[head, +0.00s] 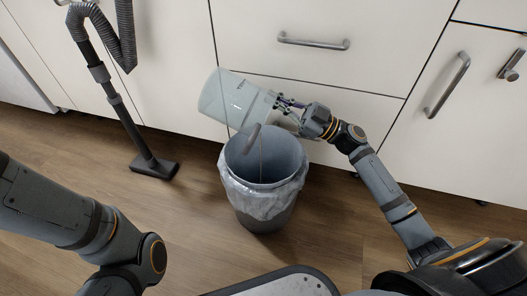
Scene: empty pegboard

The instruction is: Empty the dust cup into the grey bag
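The dust cup (230,98) is a translucent, pale grey-green cylinder, tipped nearly on its side with its wide end to the left. It is held above the back left rim of the bin. My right gripper (287,106) is at the cup's right end and looks closed on it; the exact grip is small and partly hidden. The grey bag (258,203) lines the round bin and is folded over its rim. A small grey piece (251,138) shows below the cup, over the bin's opening; I cannot tell whether it is attached. My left gripper is out of view.
The dark bin (264,222) stands on the wooden floor, close to white cabinets (310,72) with metal handles. A vacuum hose (125,45) and floor head (154,167) are at the left. Floor between the floor head and bin is clear.

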